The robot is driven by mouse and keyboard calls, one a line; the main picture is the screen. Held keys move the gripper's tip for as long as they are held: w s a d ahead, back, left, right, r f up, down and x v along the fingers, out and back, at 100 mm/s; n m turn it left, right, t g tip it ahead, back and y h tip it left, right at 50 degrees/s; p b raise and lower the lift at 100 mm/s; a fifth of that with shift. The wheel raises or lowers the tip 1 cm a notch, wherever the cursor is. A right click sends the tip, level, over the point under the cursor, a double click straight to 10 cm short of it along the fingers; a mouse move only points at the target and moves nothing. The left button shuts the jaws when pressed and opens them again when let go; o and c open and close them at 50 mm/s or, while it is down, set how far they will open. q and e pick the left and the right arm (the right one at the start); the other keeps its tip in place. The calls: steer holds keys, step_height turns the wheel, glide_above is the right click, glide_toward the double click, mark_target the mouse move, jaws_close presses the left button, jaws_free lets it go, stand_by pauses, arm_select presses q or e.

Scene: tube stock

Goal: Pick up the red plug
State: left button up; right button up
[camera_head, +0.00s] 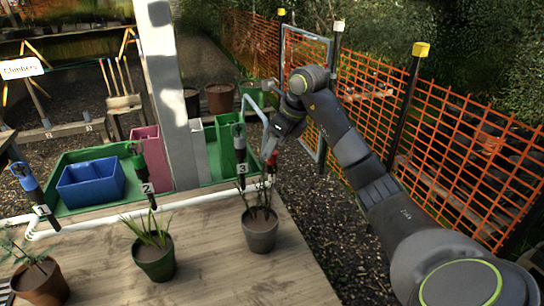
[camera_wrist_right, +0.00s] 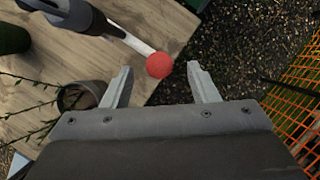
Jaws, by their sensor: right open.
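The red plug (camera_head: 271,161) shows as a small red patch at the far right corner of the wooden table in the head view. In the right wrist view it is a round red end (camera_wrist_right: 159,66) at the tip of a pale rod or pipe (camera_wrist_right: 131,40). My right gripper (camera_head: 273,146) is just above the plug in the head view. In the right wrist view its two fingers (camera_wrist_right: 161,84) are apart, with the plug in line with the gap, near the fingertips. I cannot tell whether they touch it. My left gripper is not in view.
A potted plant (camera_head: 261,233) stands close in front of the plug, and a second pot (camera_head: 155,262) is to its left. Numbered posts and white pipe (camera_head: 100,215) line the table's back edge. An orange mesh fence (camera_head: 465,150) stands behind my right arm.

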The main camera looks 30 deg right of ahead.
steer(key=x, duration=0.3)
steer(key=shift+w+a+f, duration=0.1)
steer(key=shift+a+f, duration=0.05)
steer(key=shift+f, duration=0.05)
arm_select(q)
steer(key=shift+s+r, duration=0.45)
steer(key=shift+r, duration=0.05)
arm_select(e)
steer(key=c, duration=1)
steer(key=shift+c, duration=0.2)
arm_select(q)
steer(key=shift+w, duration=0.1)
arm_select(e)
steer(key=shift+r, duration=0.1)
step_height(320, 180, up, 7)
steer(key=shift+r+b, duration=0.1)
steer(key=shift+b, duration=0.3)
steer(key=shift+r+p, duration=0.6)
steer(key=shift+r, duration=0.1)
arm_select(q)
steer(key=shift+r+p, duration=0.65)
steer(key=shift+p, duration=0.05)
arm_select(e)
steer(key=shift+r, duration=0.7)
